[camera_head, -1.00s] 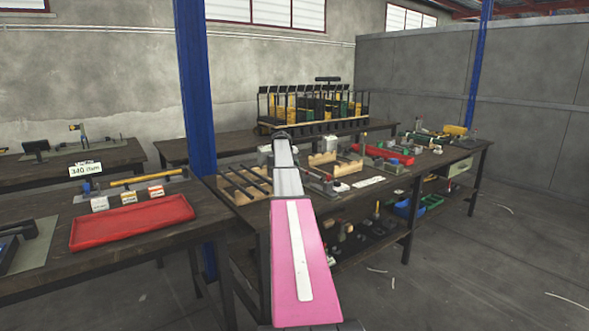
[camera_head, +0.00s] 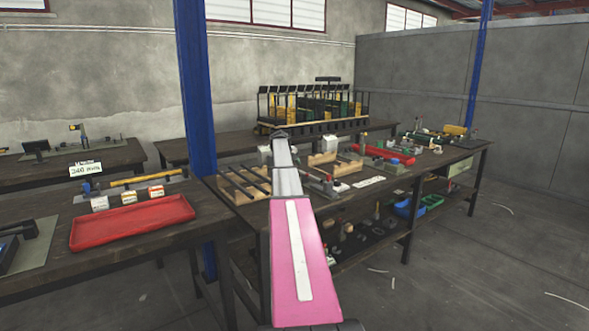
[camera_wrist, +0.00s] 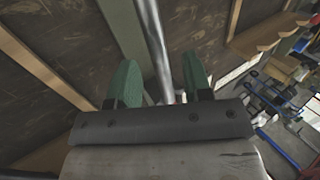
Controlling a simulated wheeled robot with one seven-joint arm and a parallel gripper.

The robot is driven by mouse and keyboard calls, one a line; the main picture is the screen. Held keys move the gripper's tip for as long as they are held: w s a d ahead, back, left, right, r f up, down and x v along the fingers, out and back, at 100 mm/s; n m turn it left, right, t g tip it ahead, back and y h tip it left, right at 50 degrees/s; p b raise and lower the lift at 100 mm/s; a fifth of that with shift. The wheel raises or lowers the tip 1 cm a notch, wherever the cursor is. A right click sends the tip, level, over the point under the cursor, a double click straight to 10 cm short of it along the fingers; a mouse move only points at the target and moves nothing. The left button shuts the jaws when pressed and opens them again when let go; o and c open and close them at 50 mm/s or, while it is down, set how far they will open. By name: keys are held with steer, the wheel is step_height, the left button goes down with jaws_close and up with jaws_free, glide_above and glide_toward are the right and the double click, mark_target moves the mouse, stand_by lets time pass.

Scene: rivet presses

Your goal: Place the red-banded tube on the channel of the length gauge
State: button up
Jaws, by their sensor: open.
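In the wrist view my gripper (camera_wrist: 155,85) is open, with its green fingertips apart. A shiny grey tube (camera_wrist: 152,35) runs from the top edge down between them. I cannot make out a red band on it, nor whether either finger touches it. On the left table, what looks like the length gauge (camera_head: 148,180) has a long yellow bar and a small sign (camera_head: 86,169) with a blurred millimetre reading. Its channel is not clear.
A red tray (camera_head: 133,221) and several small labelled boxes (camera_head: 128,197) stand in front of the gauge. A blue post (camera_head: 198,100) rises between the tables.

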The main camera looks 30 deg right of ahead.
steer(key=v, duration=1)
steer(key=shift+a+r, duration=0.15)
steer(key=shift+r, duration=0.15)
